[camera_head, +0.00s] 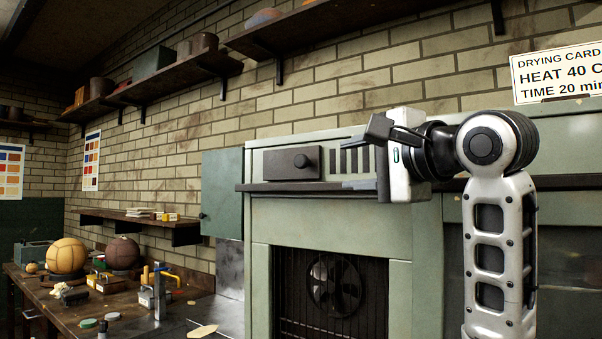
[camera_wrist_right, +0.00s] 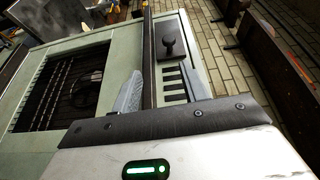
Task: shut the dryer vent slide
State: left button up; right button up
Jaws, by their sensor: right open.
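Several dark vent slots (camera_head: 350,161) show uncovered to the right of the plate. The knob (camera_wrist_right: 169,43) and the slots (camera_wrist_right: 174,82) also show in the right wrist view. My right gripper (camera_head: 381,156) is open and empty at the right end of the slots, apart from the knob. Its body hides the panel beyond. My left gripper is not in view.
A dark ledge (camera_head: 300,187) runs below the vent panel, above the grille with a fan (camera_head: 335,285). A drying card (camera_head: 556,73) stands at the upper right. A workbench with balls (camera_head: 66,256) and tools is at the left. Shelves hang above.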

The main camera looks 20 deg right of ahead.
aim_at(301, 161)
jog(key=p+x, duration=0.1)
jog(key=x, duration=0.3)
jog(key=r+p+x, duration=0.1)
jog(key=p+x, duration=0.1)
jog(key=x, duration=0.3)
jog(key=r+p+x, duration=0.1)
jog(key=p+x, duration=0.1)
jog(key=x, duration=0.2)
jog(key=shift+w+a, duration=0.25)
jog(key=shift+w, duration=0.3)
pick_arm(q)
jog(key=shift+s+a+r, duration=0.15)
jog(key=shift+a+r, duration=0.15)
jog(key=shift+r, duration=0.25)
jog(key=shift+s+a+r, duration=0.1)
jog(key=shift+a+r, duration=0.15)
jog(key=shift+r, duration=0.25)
pick_arm(e)
jog(key=shift+w+f, duration=0.1)
jog(key=shift+w, duration=0.2)
